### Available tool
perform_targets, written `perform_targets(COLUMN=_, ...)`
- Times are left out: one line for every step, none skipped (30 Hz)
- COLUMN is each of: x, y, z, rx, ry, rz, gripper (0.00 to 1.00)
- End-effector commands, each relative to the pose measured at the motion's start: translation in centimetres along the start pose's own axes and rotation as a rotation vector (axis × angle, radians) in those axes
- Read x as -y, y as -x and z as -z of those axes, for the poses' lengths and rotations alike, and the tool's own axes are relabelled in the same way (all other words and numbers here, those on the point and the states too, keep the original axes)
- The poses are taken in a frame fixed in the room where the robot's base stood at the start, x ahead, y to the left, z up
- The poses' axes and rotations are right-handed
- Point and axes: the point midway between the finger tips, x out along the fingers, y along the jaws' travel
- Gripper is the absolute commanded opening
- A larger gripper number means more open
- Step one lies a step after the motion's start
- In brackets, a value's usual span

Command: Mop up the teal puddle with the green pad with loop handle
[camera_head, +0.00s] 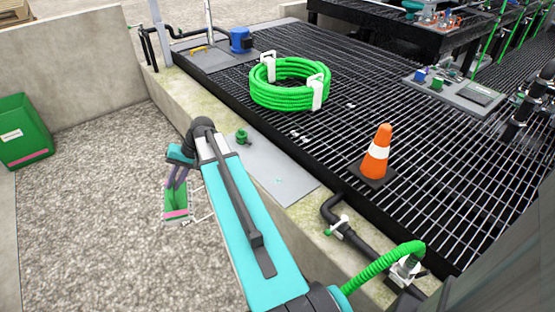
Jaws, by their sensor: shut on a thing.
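My gripper (177,184) hangs at the end of my teal arm, over the gravel left of the concrete kerb. The pad is apart from the plate.
The grey plate (262,162) bears a small green fitting (243,137). A coiled green hose (290,98) and an orange cone (377,152) stand on the dark grating. Black pipes (355,237) run at lower right. A green tote (22,132) stands at left.

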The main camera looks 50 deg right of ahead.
Motion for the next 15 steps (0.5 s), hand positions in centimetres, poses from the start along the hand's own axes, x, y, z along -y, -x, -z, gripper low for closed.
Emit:
perform_targets(x=-2.1, y=0.0, z=1.4, rx=-0.032, ry=-0.048, rz=0.001, gripper=0.00)
perform_targets(x=-3.0, y=0.2, z=2.1, rx=-0.050, ry=-0.074, rz=0.001, gripper=0.00)
perform_targets(x=-4.3, y=0.5, z=3.0, rx=-0.074, ry=-0.110, rz=0.001, gripper=0.00)
perform_targets(x=-5.2, y=0.8, z=3.6, rx=-0.092, ry=-0.137, rz=0.001, gripper=0.00)
perform_targets(x=-6.2, y=1.1, z=4.3, rx=-0.110, ry=-0.163, rz=0.001, gripper=0.00)
perform_targets(x=-7.4, y=1.4, z=5.1, rx=-0.132, ry=-0.199, rz=0.001, gripper=0.00)
perform_targets(x=-8.4, y=1.7, z=5.7, rx=-0.151, ry=-0.224, rz=0.000, gripper=0.00)
perform_targets(x=-9.4, y=2.0, z=6.3, rx=-0.168, ry=-0.251, rz=0.000, gripper=0.00)
perform_targets(x=-10.7, y=2.4, z=7.0, rx=-0.191, ry=-0.285, rz=0.000, gripper=0.00)
perform_targets(x=-11.7, y=2.7, z=7.5, rx=-0.209, ry=-0.311, rz=0.000, gripper=0.00)
perform_targets(x=-12.7, y=3.0, z=8.1, rx=-0.226, ry=-0.336, rz=0.000, gripper=0.00)
perform_targets(x=-14.0, y=3.4, z=8.7, rx=-0.248, ry=-0.371, rz=0.000, gripper=0.00)
perform_targets(x=-15.1, y=3.8, z=9.2, rx=-0.266, ry=-0.396, rz=0.000, gripper=0.00)
perform_targets(x=-16.1, y=4.1, z=9.7, rx=-0.283, ry=-0.422, rz=0.001, gripper=0.00)
perform_targets(x=-17.5, y=4.6, z=10.3, rx=-0.305, ry=-0.456, rz=0.001, gripper=0.00)
